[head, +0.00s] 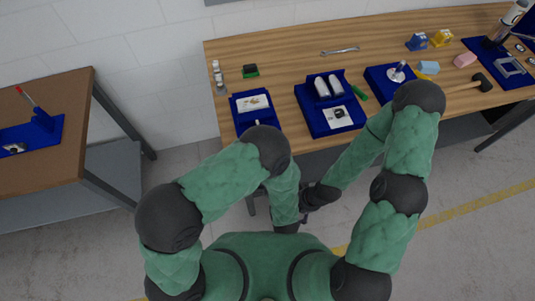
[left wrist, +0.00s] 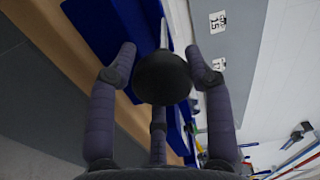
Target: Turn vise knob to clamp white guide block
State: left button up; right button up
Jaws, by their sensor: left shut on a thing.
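My left gripper (left wrist: 163,58) has its dark fingers around a round black knob (left wrist: 163,80) in the left wrist view and is shut on it. In the head view my left arm bends at the table's front edge, and its gripper is hidden. The nearest blue tray (head: 238,117) lies beside that bend and holds a flat white piece (head: 252,102). I cannot tell whether this piece is the white guide block, nor make out the vise body. My right gripper (head: 319,196) is a small dark shape in front of the table, apart from the trays; its fingers are unclear.
A second blue tray (head: 312,120) holds two silvery cylinders and a white plate. A wrench (head: 340,51), a mallet (head: 480,81) and a pink block (head: 465,60) lie farther along. A side table (head: 60,155) stands at left. Bare wood is free at the table's back.

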pick_arm(q)
jog(key=shift+s+a+f+m, duration=0.2)
jog(key=shift+a+f+m, duration=0.05)
jog(key=shift+a+m, duration=0.05)
jog(key=o, duration=1.1)
jog(key=shift+a, duration=0.1)
jog(key=shift+r, duration=0.15)
jog(key=shift+w+d+r, duration=0.15)
jog(key=shift+d, duration=0.05)
jog(key=shift+r, duration=0.25)
notch_tip(320, 180, up, 9)
jog(key=shift+a+r, duration=0.1)
jog(key=shift+a, duration=0.05)
